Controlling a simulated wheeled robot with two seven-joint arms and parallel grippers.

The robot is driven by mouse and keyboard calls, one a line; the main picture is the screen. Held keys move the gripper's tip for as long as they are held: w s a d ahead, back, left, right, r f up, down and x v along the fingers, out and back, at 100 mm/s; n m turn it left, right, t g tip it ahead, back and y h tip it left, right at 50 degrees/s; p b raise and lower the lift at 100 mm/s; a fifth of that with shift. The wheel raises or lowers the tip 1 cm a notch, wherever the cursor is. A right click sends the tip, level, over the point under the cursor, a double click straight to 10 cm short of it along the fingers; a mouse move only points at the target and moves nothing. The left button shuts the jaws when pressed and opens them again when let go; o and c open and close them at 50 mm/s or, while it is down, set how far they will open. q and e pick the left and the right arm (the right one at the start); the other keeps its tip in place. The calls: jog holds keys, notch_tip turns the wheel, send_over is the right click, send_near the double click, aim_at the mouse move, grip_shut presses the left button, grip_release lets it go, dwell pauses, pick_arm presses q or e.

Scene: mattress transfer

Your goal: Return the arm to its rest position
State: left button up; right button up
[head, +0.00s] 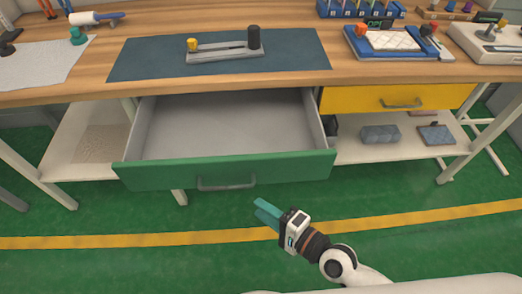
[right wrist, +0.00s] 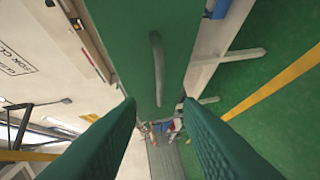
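My right gripper (head: 266,212) is low in front of the table, over the green floor, just in front of and below the open green drawer (head: 270,169). In the right wrist view its two teal fingers (right wrist: 159,102) are spread apart with nothing between them, so it is open. The drawer's grey handle (head: 226,183) is free of the gripper; the handle also shows in the right wrist view (right wrist: 158,68), beyond the fingertips. The drawer is pulled out and looks empty inside. My left gripper is not in view.
The wooden table (head: 90,94) holds a dark mat (head: 140,60) with a grey fixture (head: 225,52), and a blue tray (head: 358,46) with a white quilted pad (head: 395,40). A yellow drawer (head: 350,100) is closed at right. A lower shelf (head: 350,150) holds grey blocks. The floor in front is clear.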

jog(key=w+d+f+n+g+h+p, duration=0.15)
jog(key=d+f+n+h, duration=0.35)
jog(key=f, duration=0.9)
jog(key=s+d+f+n+g+h+p, duration=0.1)
jog(key=s+d+f+h, duration=0.15)
jog(key=d+f, duration=0.4)
jog(key=s+d+f+n+g+h+p, duration=0.15)
jog(key=s+d+f, duration=0.25)
jog(key=f, duration=0.5)
jog(key=s+d+f+n+g+h, duration=0.1)
jog(key=s+f, duration=0.4)
jog(key=s, duration=0.6)
jog(key=s+d+f+n+g+h, duration=0.1)
jog(key=s+d+f+n+g, duration=0.2)
jog(key=s, duration=0.8)
notch_tip(320, 180, down, 3)
jog(key=shift+s+d+r+n+g+h+p, duration=0.1)
jog(key=shift+s+d+n+g+h+p, duration=0.25)
jog(key=shift+n+g, duration=0.7)
